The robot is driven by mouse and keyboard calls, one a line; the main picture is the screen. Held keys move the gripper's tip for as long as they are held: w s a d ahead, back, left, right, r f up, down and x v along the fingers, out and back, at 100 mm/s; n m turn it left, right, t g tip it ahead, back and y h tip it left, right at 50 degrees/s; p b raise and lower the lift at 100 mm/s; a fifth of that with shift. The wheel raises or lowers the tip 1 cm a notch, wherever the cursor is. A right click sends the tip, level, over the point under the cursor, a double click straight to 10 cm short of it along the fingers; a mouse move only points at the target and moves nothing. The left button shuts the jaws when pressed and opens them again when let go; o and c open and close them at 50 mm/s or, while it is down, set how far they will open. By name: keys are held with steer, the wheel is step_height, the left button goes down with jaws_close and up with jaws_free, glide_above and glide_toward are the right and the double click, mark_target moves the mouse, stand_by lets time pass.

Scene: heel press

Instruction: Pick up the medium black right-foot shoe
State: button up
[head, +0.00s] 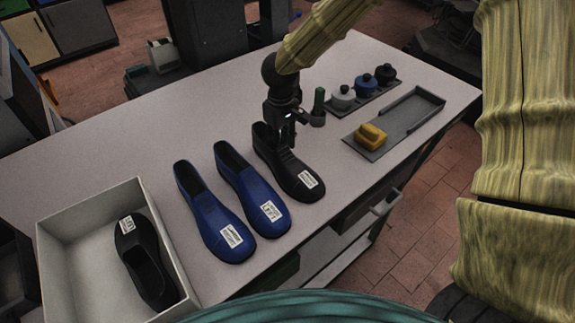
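A black shoe (296,181) stands upright on the white table, to the right of two blue shoes. It has a white label on its toe; the print is too small to read. My gripper (285,138) points down at this shoe's opening, near its heel end. The fingers overlap the shoe, and I cannot tell whether they touch it or are closed on it. Another black shoe (145,262) lies in a white box (62,225) at the left, with a label at its upper end.
Two blue shoes (207,218) and (252,188) stand close to the left of the black shoe. At the right are a grey tray (405,113) with a yellow object (371,135) and a row of small bottles (364,86). A green-topped object (319,103) is beside the gripper.

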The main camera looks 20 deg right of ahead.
steer(key=shift+w+f, duration=0.1)
steer(key=shift+w, duration=0.05)
steer(key=c, duration=0.4)
jaws_close()
